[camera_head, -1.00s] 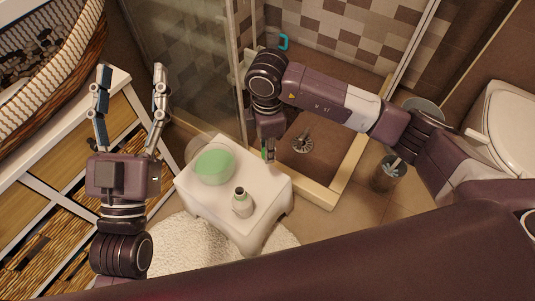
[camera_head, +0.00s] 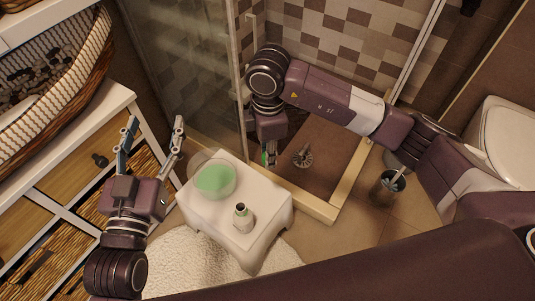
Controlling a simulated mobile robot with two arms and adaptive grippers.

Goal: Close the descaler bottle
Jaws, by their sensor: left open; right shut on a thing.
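The descaler bottle (camera_head: 243,218), small and white with a dark neck, stands upright on a white stool (camera_head: 208,211). I cannot make out a cap on its neck. My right gripper (camera_head: 268,158) points down just past the stool's far right edge, beyond the bottle and apart from it. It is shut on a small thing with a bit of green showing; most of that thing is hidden. My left gripper (camera_head: 152,132) is open and empty, left of the stool, with its fingers pointing up and away.
A glass bowl with green contents (camera_head: 215,181) stands on the stool beside the bottle. A wicker drawer cabinet (camera_head: 60,160) is at the left. A glass shower panel (camera_head: 190,75) rises behind the stool. A toilet (camera_head: 507,140) and a brush holder (camera_head: 388,187) are at the right.

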